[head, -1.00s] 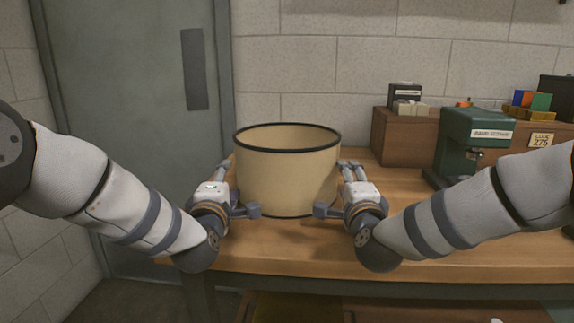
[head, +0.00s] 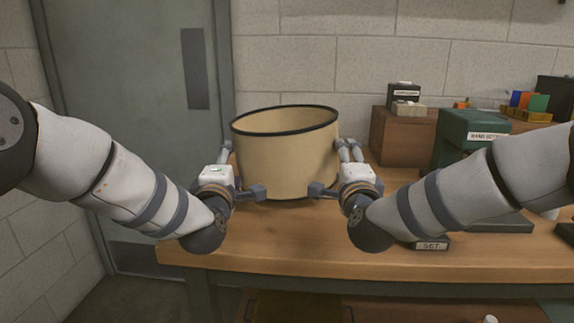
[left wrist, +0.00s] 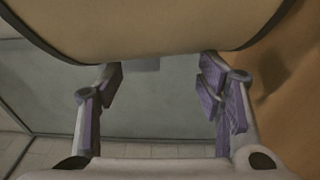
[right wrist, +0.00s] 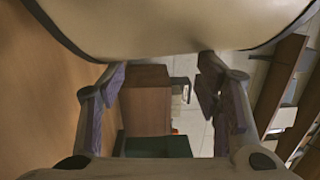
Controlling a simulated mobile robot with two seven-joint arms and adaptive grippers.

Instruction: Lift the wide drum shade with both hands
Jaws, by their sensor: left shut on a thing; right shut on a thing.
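The wide drum shade (head: 285,160) is cream with dark rims, in the middle of the head view. It is tilted a little, its right side higher, and appears raised just off the workbench. My left gripper (head: 242,172) is shut on its left side and my right gripper (head: 332,170) on its right side, both low on the wall. The shade's wall crosses the top of the left wrist view (left wrist: 150,28) and the right wrist view (right wrist: 170,25), between the fingers. The exact finger contact is partly hidden by the shade.
The wooden workbench (head: 300,245) is clear in front of the shade. A green machine (head: 468,135) stands to the right, partly behind my right arm. A brown wooden box (head: 400,138) with small boxes on it stands behind. A small "SET" label (head: 432,245) is by the front edge.

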